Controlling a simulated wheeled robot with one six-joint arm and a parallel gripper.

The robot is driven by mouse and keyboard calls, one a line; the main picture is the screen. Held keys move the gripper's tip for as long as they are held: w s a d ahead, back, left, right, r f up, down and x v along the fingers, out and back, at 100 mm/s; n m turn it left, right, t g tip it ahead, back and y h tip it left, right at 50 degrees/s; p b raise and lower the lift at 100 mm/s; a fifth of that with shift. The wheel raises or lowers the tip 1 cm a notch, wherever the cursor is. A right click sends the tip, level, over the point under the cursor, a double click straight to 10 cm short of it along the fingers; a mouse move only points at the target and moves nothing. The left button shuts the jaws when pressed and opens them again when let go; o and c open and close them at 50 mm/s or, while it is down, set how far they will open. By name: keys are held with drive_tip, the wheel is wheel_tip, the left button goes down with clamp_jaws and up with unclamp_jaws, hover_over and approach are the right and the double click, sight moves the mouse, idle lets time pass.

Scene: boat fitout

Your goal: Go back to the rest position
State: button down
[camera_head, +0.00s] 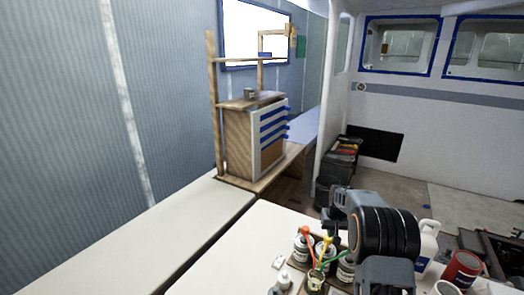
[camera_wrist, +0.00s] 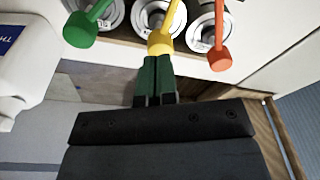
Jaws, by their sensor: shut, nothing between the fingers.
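My gripper (camera_wrist: 155,75) shows in the wrist view with its two green fingers together and nothing between them. Beyond its tips is a yellow-handled tool (camera_wrist: 165,35), with a green one (camera_wrist: 90,25) to its left and a red-orange one (camera_wrist: 220,45) to its right. I cannot tell whether the fingertips touch the yellow handle. In the head view my dark arm is at the lower right, above the white table (camera_head: 225,255); the fingertips are not clear there.
Around my arm stand several cans (camera_head: 302,247), a white jug (camera_head: 428,242) and a red can (camera_head: 462,268). A wooden drawer cabinet (camera_head: 240,140) stands farther back on a bench. A dark bin (camera_head: 335,170) is on the floor. The left part of the table is clear.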

drive_tip(key=s+a+r+t, duration=0.1)
drive_tip(key=s+a+r, duration=0.3)
drive_tip(key=s, duration=0.6)
drive_tip(key=s+a+r+t, duration=0.1)
drive_tip(key=s+a+r, duration=0.3)
drive_tip(key=s, duration=0.6)
drive_tip(key=s+a+r+n+t, duration=0.1)
drive_tip(key=s+a+r, duration=0.3)
drive_tip(key=s+r, duration=0.4)
drive_tip(key=shift+s+a, duration=0.15)
drive_tip(key=shift+s, duration=1.05)
